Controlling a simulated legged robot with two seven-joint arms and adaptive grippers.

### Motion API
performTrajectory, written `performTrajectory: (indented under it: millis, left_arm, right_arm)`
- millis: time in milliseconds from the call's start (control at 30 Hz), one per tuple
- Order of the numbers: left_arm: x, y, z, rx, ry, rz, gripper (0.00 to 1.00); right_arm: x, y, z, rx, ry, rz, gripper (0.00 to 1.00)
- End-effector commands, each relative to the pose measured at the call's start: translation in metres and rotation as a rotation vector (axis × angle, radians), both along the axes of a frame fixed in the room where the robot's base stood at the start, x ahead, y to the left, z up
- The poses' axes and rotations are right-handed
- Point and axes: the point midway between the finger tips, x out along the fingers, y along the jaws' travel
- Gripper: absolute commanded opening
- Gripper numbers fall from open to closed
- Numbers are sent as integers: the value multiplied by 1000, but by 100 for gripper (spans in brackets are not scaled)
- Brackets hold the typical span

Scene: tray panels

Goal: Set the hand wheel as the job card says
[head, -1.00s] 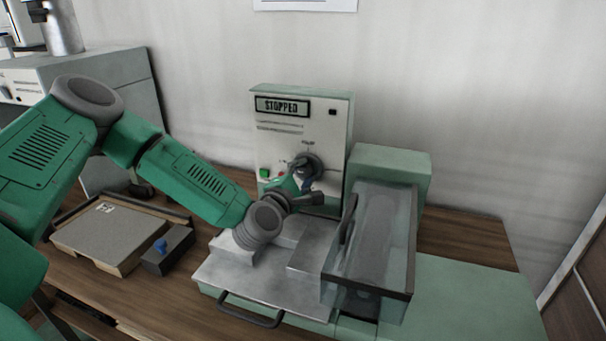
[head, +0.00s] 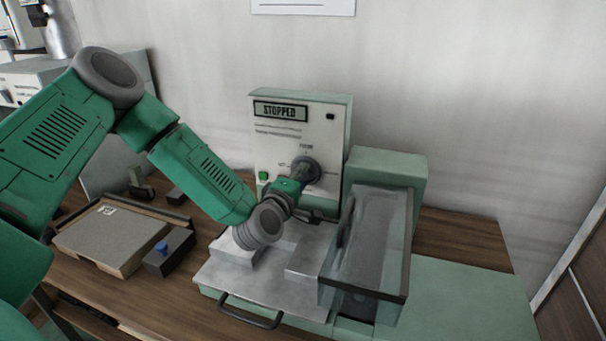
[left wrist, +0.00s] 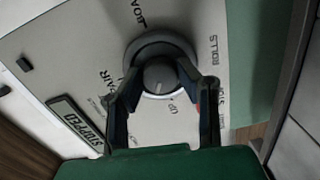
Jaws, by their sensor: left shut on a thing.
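The hand wheel (head: 306,170) is a round dark grey knob on the front of the upright pale panel (head: 270,140). In the left wrist view the fingers of my left gripper (left wrist: 164,88) lie on either side of the wheel. The display (head: 281,111) reads STOPPED. My right gripper is not in view.
A white sheet (head: 303,6) on the wall is cut off by the top edge and unreadable. A clear guard box (head: 377,240) stands right of the panel, and a metal plate (head: 250,296) with a dark handle lies in front. A green button (head: 263,177) sits left of the wheel.

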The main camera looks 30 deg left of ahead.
Motion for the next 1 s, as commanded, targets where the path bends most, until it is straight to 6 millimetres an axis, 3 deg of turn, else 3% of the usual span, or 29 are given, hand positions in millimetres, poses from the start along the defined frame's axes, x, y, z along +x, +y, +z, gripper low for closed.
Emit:
performTrajectory:
  millis: [600,1000]
  left_arm:
    - [-2,1,-3,571,147,0,0]
    - [-2,1,-3,857,216,-1,0]
  right_arm:
    - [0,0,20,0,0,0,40]
    - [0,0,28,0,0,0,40]
